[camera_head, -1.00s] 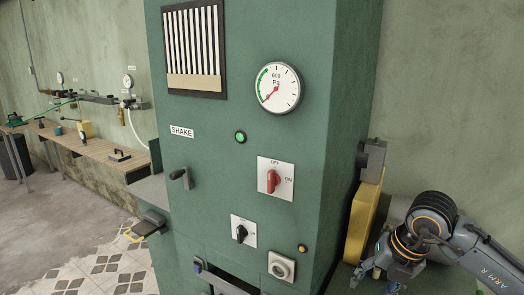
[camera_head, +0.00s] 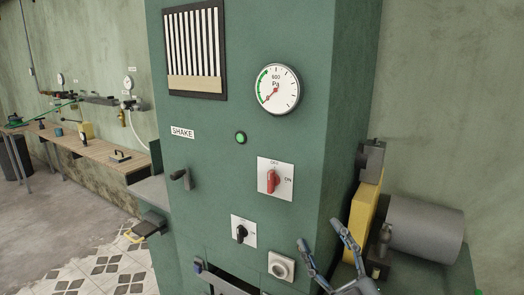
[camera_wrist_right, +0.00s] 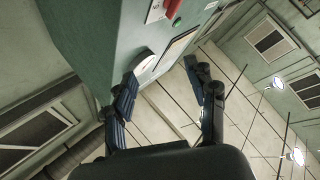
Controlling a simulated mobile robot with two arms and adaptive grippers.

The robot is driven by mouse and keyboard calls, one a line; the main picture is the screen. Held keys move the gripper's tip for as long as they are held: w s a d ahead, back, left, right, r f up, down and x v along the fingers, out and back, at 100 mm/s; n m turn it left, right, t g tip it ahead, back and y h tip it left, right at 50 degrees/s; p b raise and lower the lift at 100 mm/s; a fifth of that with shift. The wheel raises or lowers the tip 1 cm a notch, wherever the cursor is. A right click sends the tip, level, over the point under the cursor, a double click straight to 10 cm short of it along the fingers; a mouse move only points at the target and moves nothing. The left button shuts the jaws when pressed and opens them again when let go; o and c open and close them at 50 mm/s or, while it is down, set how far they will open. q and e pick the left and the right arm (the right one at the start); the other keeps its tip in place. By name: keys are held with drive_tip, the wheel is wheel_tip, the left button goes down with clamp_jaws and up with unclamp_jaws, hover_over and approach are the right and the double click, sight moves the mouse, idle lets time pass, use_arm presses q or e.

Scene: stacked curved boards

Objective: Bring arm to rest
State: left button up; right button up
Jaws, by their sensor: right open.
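My right gripper (camera_head: 326,246) stands at the lower right of the head view, with its two fingers spread in a V and pointing up. It is open, and nothing shows between the fingers. It is in front of the lower right part of the green cabinet (camera_head: 225,60). In the right wrist view the open fingers (camera_wrist_right: 168,92) frame the ceiling, with the cabinet's upper part (camera_wrist_right: 90,40) at the left. Most of my right arm is out of the head view. My left gripper does not show.
The cabinet front carries a pressure gauge (camera_head: 278,89), a red switch (camera_head: 271,181), a black switch (camera_head: 241,233) and a green lamp (camera_head: 240,138). A yellow part (camera_head: 361,220) and a grey cylinder (camera_head: 425,228) stand at its right. A wooden bench (camera_head: 95,147) is at the far left.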

drive_tip(key=s+d+f+m+g+h, duration=0.35)
drive_tip(key=d+f+m+h, duration=0.2)
drive_tip(key=f, duration=0.55)
drive_tip(key=s+d+f+m+g+h, duration=0.2)
drive_tip(key=d+f+m+g+h, duration=0.3)
drive_tip(key=f, duration=0.5)
drive_tip(key=s+a+f+g, duration=0.1)
drive_tip(key=s+f+g, duration=0.5)
drive_tip(key=s, duration=0.4)
drive_tip(key=s+f+g, duration=0.3)
drive_tip(key=s+f, duration=0.5)
drive_tip(key=s, duration=0.2)
wheel_tip(320, 180, down, 26)
drive_tip(key=r+g, duration=0.1)
drive_tip(key=s+d+f+g, duration=0.1)
drive_tip(key=s+d+f, duration=0.1)
drive_tip(key=s+f, duration=1.5)
drive_tip(key=shift+s+d+y, duration=0.2)
drive_tip(key=shift+d+y, duration=0.15)
drive_tip(key=shift+d, duration=0.05)
